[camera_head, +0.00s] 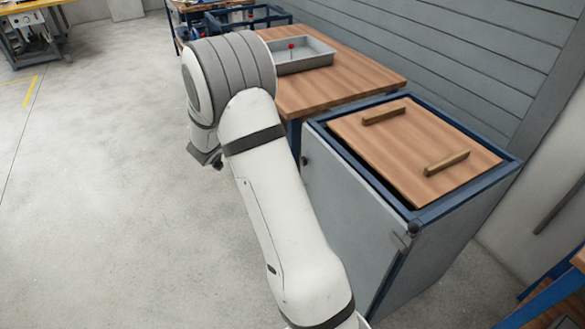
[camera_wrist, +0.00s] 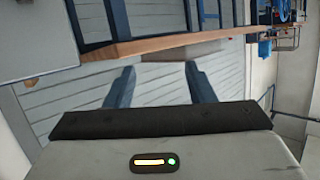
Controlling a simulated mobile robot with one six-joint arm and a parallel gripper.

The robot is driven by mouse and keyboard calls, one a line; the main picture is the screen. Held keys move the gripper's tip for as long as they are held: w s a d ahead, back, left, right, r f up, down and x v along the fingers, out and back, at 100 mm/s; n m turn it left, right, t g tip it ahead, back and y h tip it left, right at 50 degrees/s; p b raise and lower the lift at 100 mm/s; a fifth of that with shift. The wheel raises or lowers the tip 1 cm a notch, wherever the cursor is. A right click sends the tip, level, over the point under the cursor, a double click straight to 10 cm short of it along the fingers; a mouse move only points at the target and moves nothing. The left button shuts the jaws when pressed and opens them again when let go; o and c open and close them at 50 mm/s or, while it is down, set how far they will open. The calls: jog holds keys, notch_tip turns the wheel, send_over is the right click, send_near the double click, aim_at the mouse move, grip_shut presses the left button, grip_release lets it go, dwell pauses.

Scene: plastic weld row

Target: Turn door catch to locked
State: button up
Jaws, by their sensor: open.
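In the head view, a grey cabinet door (camera_head: 345,215) forms the near side of a blue-framed cabinet (camera_head: 462,197). A small dark knob (camera_head: 305,160) sits at the door's far edge. A dark round fitting (camera_head: 413,228) with a pale piece beside it sits at the near top corner. I cannot tell which is the catch or how it is turned. My gripper (camera_wrist: 160,67) is open and empty in the wrist view, its two bluish fingers apart. No catch is clear in the wrist view.
A wooden panel (camera_head: 410,140) with two wooden bars tops the cabinet. Behind it a wooden bench (camera_head: 345,80) holds a grey tray (camera_head: 305,63) with a small red-topped item. Open floor (camera_head: 110,200) lies to the left; a grey slatted wall (camera_head: 430,50) stands behind.

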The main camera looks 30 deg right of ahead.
jog(key=s+d+f+m+g+h+b, duration=0.1)
jog(key=s+d+f+g+h, duration=0.1)
jog(key=f, duration=0.3)
jog(key=s+d+f+m+g+h+b, duration=0.1)
jog(key=s+d+f+m+g+h, duration=0.1)
jog(key=f+g, duration=0.15)
jog(key=m+g+h+b, duration=0.1)
jog(key=g+h+b, duration=0.15)
jog(key=g, duration=0.25)
send_near(304, 161)
jog(key=f, duration=0.1)
jog(key=d, duration=0.8)
jog(key=shift+w, duration=0.25)
jog(key=shift+t, duration=0.25)
jog(key=shift+c, duration=0.2)
jog(key=c, duration=0.9)
